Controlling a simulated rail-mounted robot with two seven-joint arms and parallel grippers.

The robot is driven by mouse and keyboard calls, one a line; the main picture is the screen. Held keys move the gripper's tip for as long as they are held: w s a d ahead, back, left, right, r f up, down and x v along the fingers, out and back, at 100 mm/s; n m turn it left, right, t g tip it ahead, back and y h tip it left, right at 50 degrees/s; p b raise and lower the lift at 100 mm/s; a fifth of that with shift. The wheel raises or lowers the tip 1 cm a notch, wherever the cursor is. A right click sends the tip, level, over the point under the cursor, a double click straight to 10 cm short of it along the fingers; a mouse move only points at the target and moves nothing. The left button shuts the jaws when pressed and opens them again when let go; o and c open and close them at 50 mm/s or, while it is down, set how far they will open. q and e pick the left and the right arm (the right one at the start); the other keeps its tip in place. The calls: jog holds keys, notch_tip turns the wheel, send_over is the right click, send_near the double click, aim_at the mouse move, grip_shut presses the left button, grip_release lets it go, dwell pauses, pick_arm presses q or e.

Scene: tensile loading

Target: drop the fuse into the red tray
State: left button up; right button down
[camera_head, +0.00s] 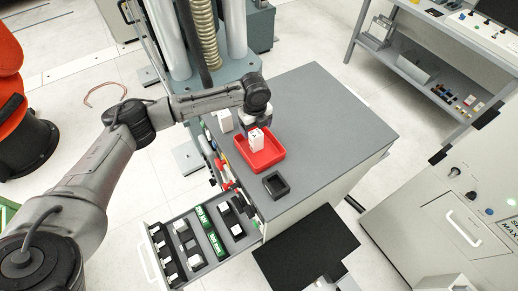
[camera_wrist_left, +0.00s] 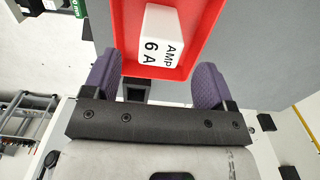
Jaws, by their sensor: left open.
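The fuse (camera_head: 257,140) is a white block marked "AMP 6 A". It appears within the red tray (camera_head: 270,160) on the grey cabinet top. In the left wrist view the fuse (camera_wrist_left: 162,38) shows against the floor of the red tray (camera_wrist_left: 186,72), ahead of the fingers; I cannot tell whether it rests on that floor. My left gripper (camera_head: 256,124) is above the far part of the tray, beside the fuse's top. In the left wrist view my left gripper (camera_wrist_left: 153,85) is open, its two purple fingers apart with nothing between them. My right gripper is not in view.
A second white block (camera_head: 225,120) stands left of the tray. A small black tray (camera_head: 276,184) sits in front of it. An open drawer (camera_head: 205,238) holds several white blocks. The cabinet top's right side is clear. A testing machine's columns (camera_head: 233,30) rise behind.

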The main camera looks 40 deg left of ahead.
pick_arm(q)
notch_tip(320, 180, up, 10)
jog(key=shift+b, duration=0.4)
jog(key=shift+f, duration=0.1)
dwell(0.4)
